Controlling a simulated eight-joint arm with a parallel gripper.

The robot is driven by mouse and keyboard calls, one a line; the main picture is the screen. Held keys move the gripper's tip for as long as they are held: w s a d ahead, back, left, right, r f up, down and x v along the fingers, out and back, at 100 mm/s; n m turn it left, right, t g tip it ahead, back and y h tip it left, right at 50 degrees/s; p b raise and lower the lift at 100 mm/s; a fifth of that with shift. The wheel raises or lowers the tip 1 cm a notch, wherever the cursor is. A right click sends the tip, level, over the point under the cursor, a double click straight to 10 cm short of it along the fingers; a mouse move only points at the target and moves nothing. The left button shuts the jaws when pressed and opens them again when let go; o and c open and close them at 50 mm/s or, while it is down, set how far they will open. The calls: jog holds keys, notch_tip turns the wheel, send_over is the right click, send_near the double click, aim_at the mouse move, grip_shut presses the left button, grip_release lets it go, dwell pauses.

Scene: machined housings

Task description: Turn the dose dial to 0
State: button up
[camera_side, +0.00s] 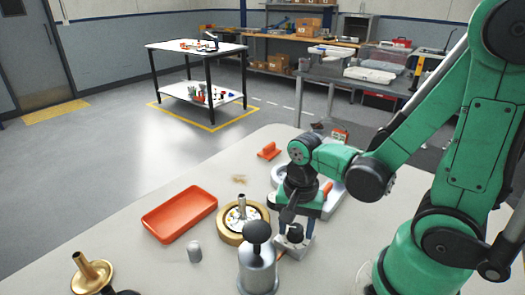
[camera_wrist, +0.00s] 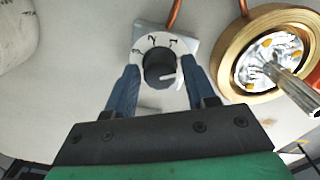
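The dose dial (camera_wrist: 159,68) is a black round knob with a white mark, on a white disc with dark figures. The white mark lies on the knob's lower right side in the wrist view. A 2-like and a 1-like figure show above the knob; the lower figures are hidden or unclear. The dial sits on a light square base, and its black knob (camera_side: 295,232) also shows in the side view. My gripper (camera_wrist: 160,72) is open, with one blue finger on each side of the knob and narrow gaps between them. It points down from above the dial.
A brass ring housing (camera_wrist: 268,52) with a metal post stands close right of the dial in the wrist view. A grey cylinder with a black ball top (camera_side: 258,262) stands close in front in the side view.

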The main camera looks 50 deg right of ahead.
aim_at(296, 228)
jog(key=shift+o, duration=0.9)
jog(key=shift+r, duration=0.1)
jog(key=shift+r, duration=2.75)
